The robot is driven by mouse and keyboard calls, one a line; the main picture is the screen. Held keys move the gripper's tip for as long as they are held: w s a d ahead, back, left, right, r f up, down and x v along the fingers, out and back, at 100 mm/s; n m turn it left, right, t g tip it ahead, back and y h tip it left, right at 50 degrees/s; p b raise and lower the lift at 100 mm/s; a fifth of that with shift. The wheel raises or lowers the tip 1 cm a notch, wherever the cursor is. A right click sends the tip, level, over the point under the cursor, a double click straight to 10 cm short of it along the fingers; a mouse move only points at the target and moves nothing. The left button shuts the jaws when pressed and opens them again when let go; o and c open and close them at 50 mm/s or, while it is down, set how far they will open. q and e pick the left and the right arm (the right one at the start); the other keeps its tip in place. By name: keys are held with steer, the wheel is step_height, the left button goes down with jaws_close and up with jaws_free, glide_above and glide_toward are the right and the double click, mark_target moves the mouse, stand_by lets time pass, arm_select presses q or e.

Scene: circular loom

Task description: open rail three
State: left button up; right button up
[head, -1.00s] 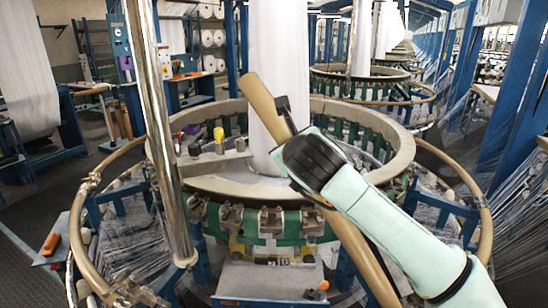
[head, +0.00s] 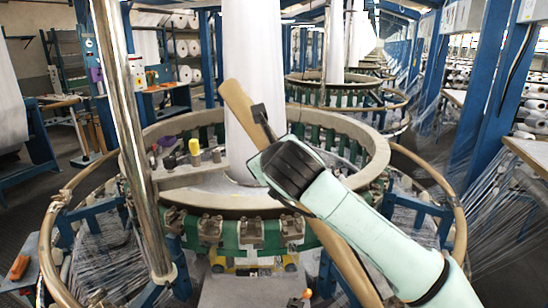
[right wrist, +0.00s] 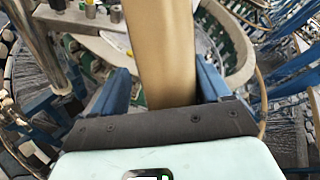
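A long tan rail section (head: 339,255) stands tilted in front of the loom in the head view, its upper end leaning left across the white fabric column. My right gripper (head: 262,125) reaches in from the lower right with its fingers around the rail's upper part. The rail's lower end runs out of the head view, partly behind my arm. No numbers are readable on the rails. My left gripper is not in view.
The loom's beige ring (head: 365,130) is behind the rail. Curved tan outer rails flank it on the left (head: 46,240) and right (head: 461,215). A shiny upright pole (head: 130,140) stands front left. Fine threads hang on both sides.

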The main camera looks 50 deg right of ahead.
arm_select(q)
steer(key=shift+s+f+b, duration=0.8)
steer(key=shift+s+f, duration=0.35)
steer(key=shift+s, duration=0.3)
arm_select(e)
steer(key=v, duration=1.3)
steer(key=shift+d, duration=0.1)
